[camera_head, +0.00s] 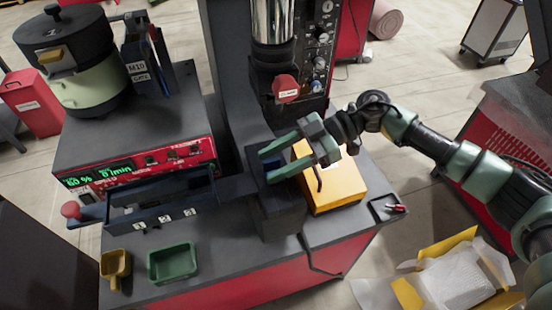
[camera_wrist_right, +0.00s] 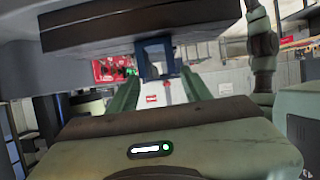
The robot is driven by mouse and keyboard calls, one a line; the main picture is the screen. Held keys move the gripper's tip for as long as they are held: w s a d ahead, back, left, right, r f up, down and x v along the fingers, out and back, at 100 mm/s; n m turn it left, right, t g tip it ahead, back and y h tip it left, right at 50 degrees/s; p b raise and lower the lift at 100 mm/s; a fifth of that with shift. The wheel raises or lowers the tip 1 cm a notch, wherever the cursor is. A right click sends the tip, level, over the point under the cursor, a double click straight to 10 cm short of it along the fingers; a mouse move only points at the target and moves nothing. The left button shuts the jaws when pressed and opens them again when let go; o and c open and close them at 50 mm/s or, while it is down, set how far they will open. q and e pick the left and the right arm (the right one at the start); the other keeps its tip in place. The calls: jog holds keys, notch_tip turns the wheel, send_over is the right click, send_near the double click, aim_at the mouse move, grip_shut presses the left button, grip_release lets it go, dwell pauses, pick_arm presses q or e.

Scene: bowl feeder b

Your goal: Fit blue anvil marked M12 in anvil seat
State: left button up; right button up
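My right gripper (camera_head: 265,166) reaches in from the right, its two green fingers spread apart over the top of a dark block on the press, which looks like the anvil seat (camera_head: 284,222). In the right wrist view, a blue piece with an opening, seemingly the anvil (camera_wrist_right: 157,44), stands beyond and between the fingers (camera_wrist_right: 158,78). I see no clear finger contact with it. Its M12 marking is not readable, and I cannot tell whether it is fully down in the seat. My left gripper is out of view.
The press ram (camera_head: 272,22) stands behind the block. A yellow box (camera_head: 333,188) is close to its right. A blue feeder track (camera_head: 160,212) runs left. A green tray (camera_head: 173,263) and yellow scoop (camera_head: 115,264) lie on the front table. An open carton (camera_head: 455,285) stands lower right.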

jog(key=shift+o, duration=0.4)
jog(key=shift+w+d, duration=0.1)
jog(key=shift+d, duration=0.15)
jog(key=b+v, duration=0.3)
jog(key=v, duration=0.4)
jog(key=shift+r, duration=0.25)
jog(key=shift+d, duration=0.1)
